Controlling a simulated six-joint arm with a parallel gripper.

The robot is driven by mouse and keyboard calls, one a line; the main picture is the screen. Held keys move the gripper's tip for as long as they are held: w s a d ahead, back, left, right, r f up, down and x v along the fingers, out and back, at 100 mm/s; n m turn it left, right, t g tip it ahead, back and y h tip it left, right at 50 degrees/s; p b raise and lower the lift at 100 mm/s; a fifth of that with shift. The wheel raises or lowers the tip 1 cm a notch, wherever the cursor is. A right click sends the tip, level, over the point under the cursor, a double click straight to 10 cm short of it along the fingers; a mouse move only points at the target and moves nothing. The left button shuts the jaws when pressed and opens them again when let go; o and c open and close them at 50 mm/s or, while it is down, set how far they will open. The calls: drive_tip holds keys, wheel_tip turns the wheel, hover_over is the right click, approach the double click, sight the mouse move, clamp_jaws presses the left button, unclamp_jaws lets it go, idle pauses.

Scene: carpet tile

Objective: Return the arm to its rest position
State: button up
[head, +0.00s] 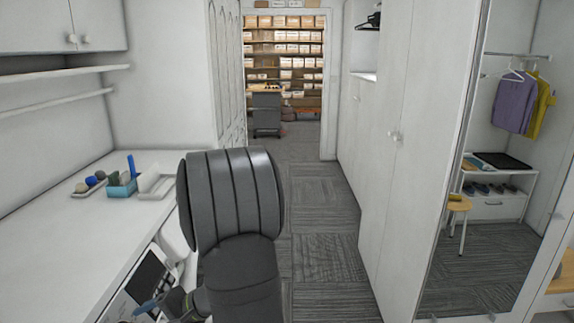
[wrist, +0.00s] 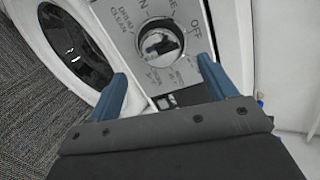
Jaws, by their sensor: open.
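My gripper (wrist: 162,68) is open in the wrist view, its two blue fingers spread with nothing between them. Past the fingertips is a round dial (wrist: 160,42) on a grey control panel (wrist: 190,75) with printed words including OFF. The fingers appear on either side of the dial in the picture; I cannot tell whether they touch it. In the head view my gripper (head: 150,307) is low at the left, partly hidden by my dark arm (head: 235,210), beside the white machine that carries the panel.
A white counter (head: 60,210) at left holds a blue container (head: 122,187) and a tray of small balls (head: 90,184). A round dark door (wrist: 75,48) is beside the panel. White wardrobe doors (head: 385,150) stand at right. The carpeted aisle (head: 320,230) is clear.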

drive_tip(key=x, duration=0.7)
drive_tip(key=shift+s, duration=0.1)
drive_tip(key=m, duration=0.3)
drive_tip(key=shift+d, duration=0.15)
drive_tip(key=m, duration=0.4)
drive_tip(key=shift+m+y, duration=0.3)
drive_tip(key=shift+y, duration=0.1)
drive_tip(key=m, duration=0.3)
drive_tip(key=shift+m, duration=0.3)
drive_tip(key=m, duration=0.4)
drive_tip(key=shift+m, duration=0.3)
